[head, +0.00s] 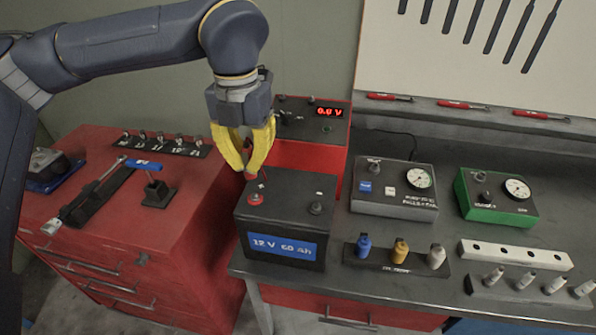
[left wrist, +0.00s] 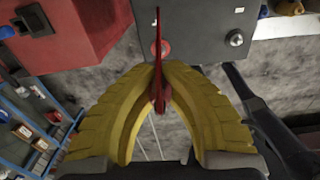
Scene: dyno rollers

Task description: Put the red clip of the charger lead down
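My left gripper (head: 249,168), with yellow fingers, is shut on the red clip (head: 249,176). In the left wrist view the red clip (left wrist: 158,88) stands between the fingertips, its long narrow end pointing up the picture across the red terminal. The clip is just above the red terminal (head: 255,198) of the black battery (head: 246,222); I cannot tell whether they touch. The other battery terminal (head: 316,208) is dark grey and bare. The charger (head: 300,150) is a red box with a dark top and a lit red display, behind the battery. My right gripper is not in view.
A red cabinet (head: 205,215) at left holds a torque wrench (head: 98,190) and a row of sockets (head: 160,145). On the bench at right are a grey meter box (head: 385,207), a green meter box (head: 480,205) and a rack of bottles (head: 390,268).

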